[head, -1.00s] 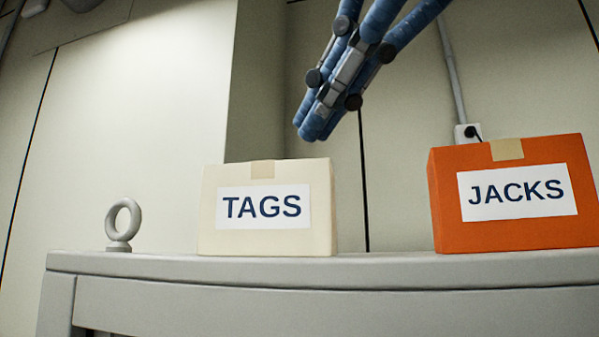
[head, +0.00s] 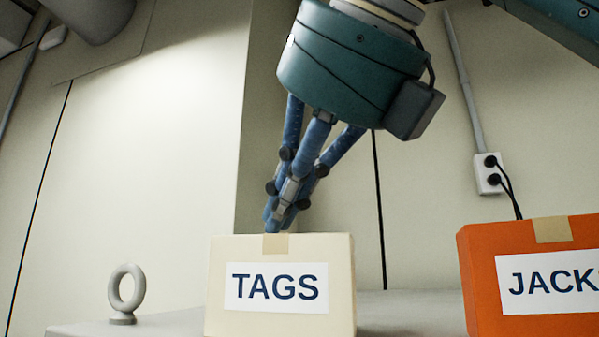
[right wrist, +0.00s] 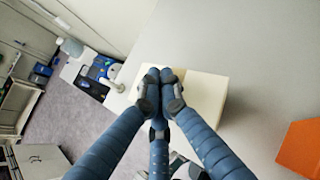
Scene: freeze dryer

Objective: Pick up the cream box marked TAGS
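The cream box marked TAGS (head: 335,260) stands upright on top of a grey cabinet in the head view, with a tan tape strip at its top edge. In the right wrist view the cream box (right wrist: 207,97) shows beyond and beside the fingers. My right gripper (head: 272,225) points down at the box's top, with its blue fingers drawn together and nothing seen between them. Its fingertips (right wrist: 158,78) overlap the box in the right wrist view; I cannot tell whether they touch it. My left gripper is not in view.
An orange JACKS box (head: 480,275) stands to the right, with a gap between the boxes. A grey ring (head: 124,292) stands to the left on the cabinet top (head: 180,325). A wall outlet with plugs (head: 487,174) is behind. The cabinet top has free room around the cream box.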

